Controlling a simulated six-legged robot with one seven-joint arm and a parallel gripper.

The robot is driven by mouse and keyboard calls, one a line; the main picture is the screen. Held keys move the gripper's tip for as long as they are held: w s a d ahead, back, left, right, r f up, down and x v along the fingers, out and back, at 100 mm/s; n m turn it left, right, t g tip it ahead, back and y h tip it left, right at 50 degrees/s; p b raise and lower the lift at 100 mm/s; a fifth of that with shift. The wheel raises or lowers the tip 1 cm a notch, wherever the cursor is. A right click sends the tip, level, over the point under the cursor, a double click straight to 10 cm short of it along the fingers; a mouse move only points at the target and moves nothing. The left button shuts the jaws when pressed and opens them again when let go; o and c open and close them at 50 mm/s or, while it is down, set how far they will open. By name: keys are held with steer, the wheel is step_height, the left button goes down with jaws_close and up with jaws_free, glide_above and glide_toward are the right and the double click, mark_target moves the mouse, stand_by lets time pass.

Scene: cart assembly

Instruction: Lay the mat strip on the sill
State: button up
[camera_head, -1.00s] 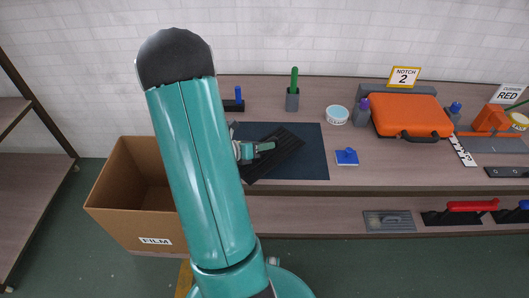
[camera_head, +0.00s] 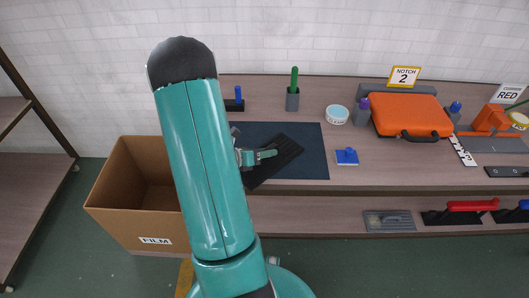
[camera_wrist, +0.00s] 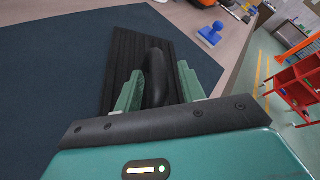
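The mat strip (camera_head: 277,162) is a black ribbed rectangle, set at a slant over the dark blue pad on the bench. In the wrist view the mat strip (camera_wrist: 122,60) has a black loop handle (camera_wrist: 157,75). My gripper (camera_head: 268,153) is at this handle, and its green fingers (camera_wrist: 160,88) stand on either side of it. The strip moves with the gripper, so it appears gripped by the handle. The strip overlaps the pad's front edge in the head view; its height above the bench is hard to tell. I cannot tell which surface is the sill.
The dark blue pad (camera_head: 312,155) lies on the bench. A blue stamp-like block (camera_head: 347,157), a white tub (camera_head: 337,115) and an orange case (camera_head: 411,116) stand to the right. A green-handled tool sits in a grey holder (camera_head: 293,99). A cardboard FILM box (camera_head: 125,205) stands left.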

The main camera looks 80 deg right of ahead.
steer(key=shift+r, duration=0.1)
steer(key=shift+w+a+r, duration=0.1)
steer(key=shift+w+a, duration=0.05)
steer(key=shift+w, duration=0.1)
steer(key=v, duration=1.1)
steer(key=shift+w+a, duration=0.15)
steer(key=shift+a, duration=0.1)
steer(key=w+a+r+m+t+y, duration=0.2)
steer(key=w+a+r+m+t, duration=0.1)
steer(key=a, duration=0.6)
steer(key=w+a+r+m+t+y, duration=0.2)
steer(key=w+a+r+m+t, duration=0.2)
steer(key=a+r, duration=0.3)
steer(key=w+a+r+m+t+y, duration=0.2)
steer(key=w+a+r+m+t, duration=0.2)
steer(key=a, duration=0.8)
steer(key=shift+r+m, duration=0.95)
steer(key=shift+m, duration=0.05)
steer(key=shift+o, duration=0.2)
steer(key=a+r+m+t+y, duration=0.3)
steer(key=a+r, duration=0.3)
steer(key=a, duration=0.5)
steer(key=shift+a+t+y, duration=0.4)
steer(key=shift+t+y, duration=0.1)
steer(key=shift+t, duration=0.3)
